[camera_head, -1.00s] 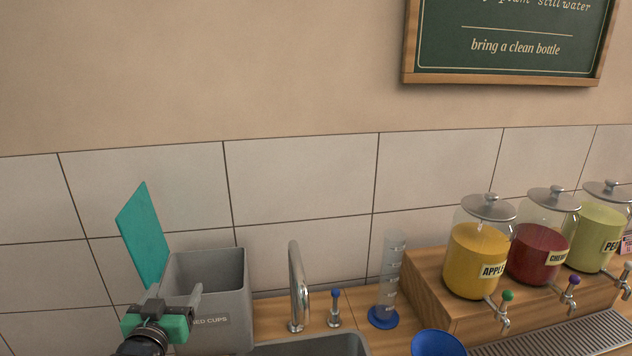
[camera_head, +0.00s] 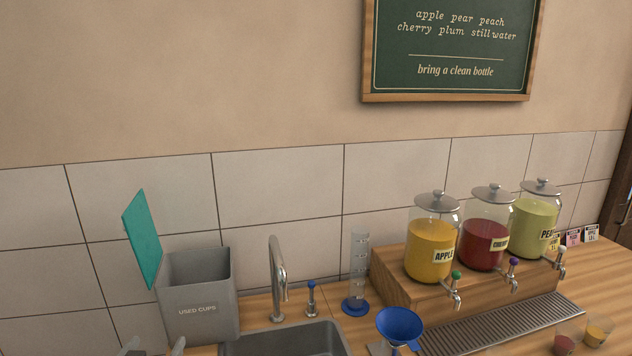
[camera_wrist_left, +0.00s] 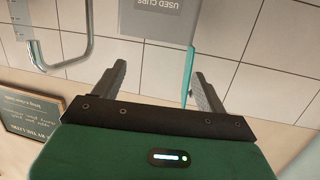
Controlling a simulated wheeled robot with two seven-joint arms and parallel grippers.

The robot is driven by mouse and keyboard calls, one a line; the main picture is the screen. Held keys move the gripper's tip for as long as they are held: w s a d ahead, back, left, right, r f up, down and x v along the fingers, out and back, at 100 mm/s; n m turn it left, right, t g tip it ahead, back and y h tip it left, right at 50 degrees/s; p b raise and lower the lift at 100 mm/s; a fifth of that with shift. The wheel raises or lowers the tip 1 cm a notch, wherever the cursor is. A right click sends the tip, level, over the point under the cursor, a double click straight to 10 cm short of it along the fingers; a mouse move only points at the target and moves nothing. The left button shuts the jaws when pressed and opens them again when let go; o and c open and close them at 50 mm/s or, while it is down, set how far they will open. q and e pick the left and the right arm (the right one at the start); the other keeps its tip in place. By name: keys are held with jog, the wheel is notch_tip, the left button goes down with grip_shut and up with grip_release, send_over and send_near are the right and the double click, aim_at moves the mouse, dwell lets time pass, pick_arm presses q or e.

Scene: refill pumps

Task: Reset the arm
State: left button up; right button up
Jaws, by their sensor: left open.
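My left gripper (camera_head: 152,348) shows only as fingertips at the bottom left edge of the head view, in front of and below the grey used cups bin (camera_head: 197,310). In the left wrist view my left gripper (camera_wrist_left: 158,78) is open, its two fingers spread with nothing held between them. The bin (camera_wrist_left: 160,22) shows beyond the fingers there. A thin teal panel (camera_head: 143,240) stands upright at the bin's left side. It also shows in the wrist view (camera_wrist_left: 190,62), seen nearly edge-on. My right gripper is in neither view.
A sink (camera_head: 290,341) with a faucet (camera_head: 278,280) lies right of the bin. Beyond stand a measuring cylinder (camera_head: 359,270), a blue funnel (camera_head: 400,327) and juice dispensers (camera_head: 431,250) on a wooden riser. Two small cups (camera_head: 597,332) stand at the lower right.

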pick_arm(q)
jog(key=s+d+f+m+g+h, duration=0.1)
jog(key=s+d+f+g, duration=0.25)
jog(key=s+f, duration=0.45)
jog(key=s+d+f+m+g, duration=0.1)
jog(key=s+d+f+g, duration=0.1)
jog(key=s+f+g, duration=0.6)
jog(key=s+d+f+m+g+h, duration=0.1)
jog(key=s+d+f, duration=0.25)
jog(key=s, duration=0.85)
notch_tip(320, 180, down, 33)
jog(key=g, duration=0.1)
jog(key=s+a+f, duration=0.2)
jog(key=s+f, duration=0.7)
jog(key=s+a+f+g, duration=0.1)
jog(key=s+a+f, duration=0.1)
jog(key=s+f, duration=0.7)
jog(key=shift+s+a+f+y, duration=0.15)
jog(key=shift+s+f+y, duration=0.15)
jog(key=shift+s, duration=0.2)
jog(key=shift+w, duration=0.1)
